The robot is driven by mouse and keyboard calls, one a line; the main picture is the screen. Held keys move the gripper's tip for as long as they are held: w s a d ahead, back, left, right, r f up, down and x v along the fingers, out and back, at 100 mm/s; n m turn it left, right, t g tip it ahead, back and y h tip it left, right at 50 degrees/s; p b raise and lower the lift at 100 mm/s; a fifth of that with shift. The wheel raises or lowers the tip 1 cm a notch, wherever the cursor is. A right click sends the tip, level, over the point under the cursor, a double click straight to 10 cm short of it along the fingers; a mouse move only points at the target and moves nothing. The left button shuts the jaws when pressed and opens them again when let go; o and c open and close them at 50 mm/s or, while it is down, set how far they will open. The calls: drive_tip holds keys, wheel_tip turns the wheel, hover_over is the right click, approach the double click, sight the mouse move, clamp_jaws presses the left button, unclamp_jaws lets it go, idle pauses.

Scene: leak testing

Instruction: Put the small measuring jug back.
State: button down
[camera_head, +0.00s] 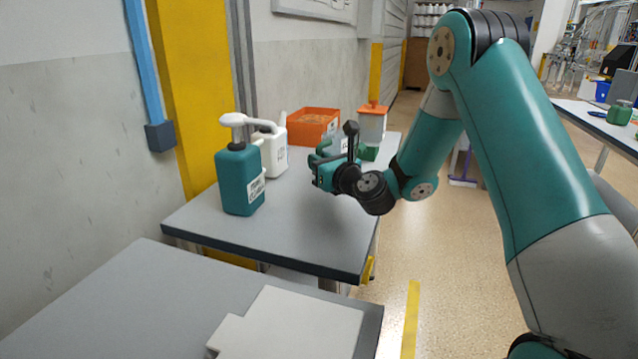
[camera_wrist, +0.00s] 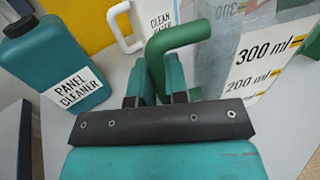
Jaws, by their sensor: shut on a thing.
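The measuring jug (camera_wrist: 222,58) is clear, with a green handle (camera_wrist: 174,38) and a side strip marked 300 ml and 200 ml. My gripper (camera_wrist: 158,80) is shut on the green handle, with one finger on each side of it. In the head view my gripper (camera_head: 322,163) is over the far part of the grey table (camera_head: 300,236), and the clear jug (camera_head: 340,144) shows faintly just behind it. The jug looks about upright. Its base is hidden, so I cannot tell whether it touches the table.
A teal panel cleaner bottle (camera_head: 240,180) and a white clean water jug (camera_head: 272,155) stand at the table's left. An orange crate (camera_head: 313,126) and an orange-lidded clear container (camera_head: 371,127) stand at the back. The table's front is clear.

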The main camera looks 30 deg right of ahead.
wheel_tip(320, 180, down, 4)
drive_tip(key=shift+r+b, duration=0.15)
drive_tip(key=shift+b, duration=0.7)
drive_tip(key=shift+r, duration=0.15)
drive_tip(key=c, duration=1.6)
unclamp_jaws()
drive_tip(key=shift+f, duration=0.25)
drive_tip(key=o, duration=0.5)
drive_tip(key=shift+r, duration=0.1)
